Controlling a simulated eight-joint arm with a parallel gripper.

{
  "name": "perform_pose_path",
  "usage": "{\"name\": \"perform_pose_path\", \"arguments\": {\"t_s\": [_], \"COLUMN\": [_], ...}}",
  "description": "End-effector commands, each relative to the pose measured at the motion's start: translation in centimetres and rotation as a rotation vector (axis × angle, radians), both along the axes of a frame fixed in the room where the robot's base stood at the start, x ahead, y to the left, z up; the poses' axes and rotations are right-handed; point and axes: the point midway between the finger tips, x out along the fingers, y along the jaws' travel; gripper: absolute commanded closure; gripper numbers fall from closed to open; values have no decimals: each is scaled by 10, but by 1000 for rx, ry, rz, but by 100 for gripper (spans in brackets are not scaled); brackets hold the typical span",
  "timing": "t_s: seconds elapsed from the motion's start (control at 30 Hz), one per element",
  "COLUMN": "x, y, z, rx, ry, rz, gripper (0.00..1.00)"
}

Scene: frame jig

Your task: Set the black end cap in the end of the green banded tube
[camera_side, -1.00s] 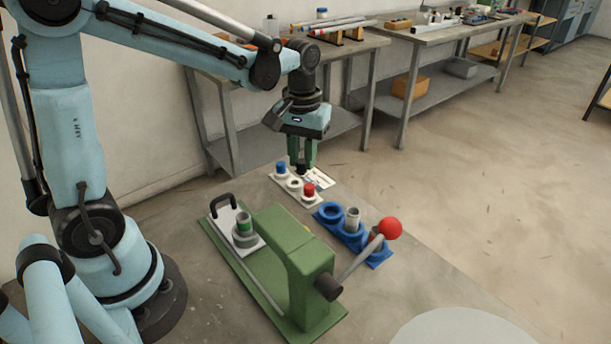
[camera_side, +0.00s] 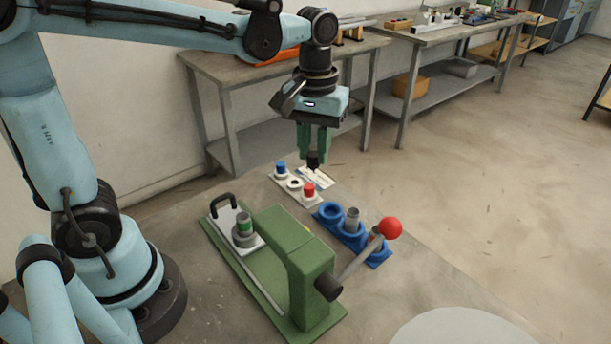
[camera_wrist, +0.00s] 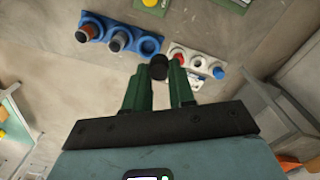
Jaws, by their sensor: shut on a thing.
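My gripper (camera_side: 313,152) has green fingers and is shut on the black end cap (camera_side: 313,159). It holds the cap in the air, above and beside the white cap holder (camera_side: 313,200). The wrist view also shows the cap (camera_wrist: 159,66) between the fingertips. The green banded tube (camera_side: 244,225) stands upright in a grey seat on the white plate of the green press, with its open end up. The press is nearer the side camera than my gripper. Only a small part of it shows in the wrist view.
The white holder bears a blue cap (camera_side: 281,167) and a red cap (camera_side: 309,189), with an empty place between. A blue tube rack (camera_side: 330,213) holds a grey tube and another tube. The press's lever with a red ball (camera_side: 390,228) sticks out over the rack. A paper card (camera_side: 322,177) lies behind the holder.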

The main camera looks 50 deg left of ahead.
Motion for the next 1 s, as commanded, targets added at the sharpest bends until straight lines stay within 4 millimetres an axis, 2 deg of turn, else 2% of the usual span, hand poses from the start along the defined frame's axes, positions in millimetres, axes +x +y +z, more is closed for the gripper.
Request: {"name": "perform_pose_path", "arguments": {"t_s": [0.17,0.33,0.57,0.8,1.0], "x": [-1,-14,-60,-108,-130], "y": [0,4,15,25,28], "z": [0,4,11,8,3], "rx": [0,0,0,0,0], "ry": [0,0,0,0,0], "rz": [0,1,2,1,0], "gripper": [100,100,100,100,100]}}
